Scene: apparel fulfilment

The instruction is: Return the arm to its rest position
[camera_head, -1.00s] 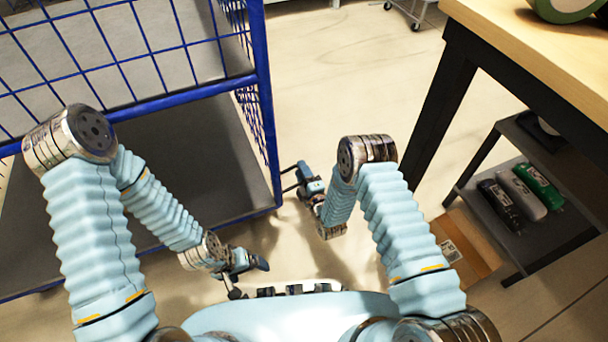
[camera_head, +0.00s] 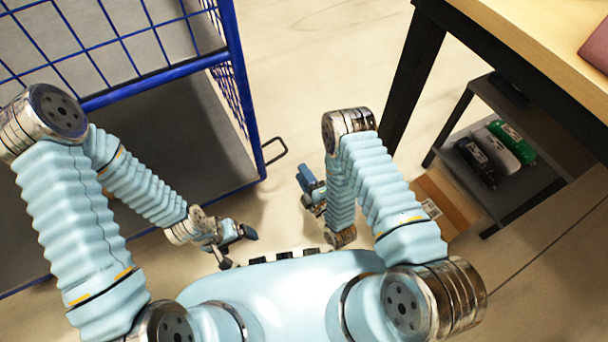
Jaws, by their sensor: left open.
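My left arm (camera_head: 75,215) is bent, with its upper joint over the blue cart and its forearm angled down to the right. My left gripper (camera_head: 238,247) is open near the front of my body, with nothing visible between its fingers. My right arm (camera_head: 385,190) is bent, its forearm hanging down over the open floor. My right gripper (camera_head: 310,187) points down and is seen from above, left of that forearm. Its fingertips are too foreshortened to tell their opening, and no held object shows.
A blue wire cart (camera_head: 160,78) with a grey shelf stands at left; a dark handle loop (camera_head: 275,152) sticks out beside it. A wooden-topped table (camera_head: 520,30) with dark legs is at right. Floor between is clear.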

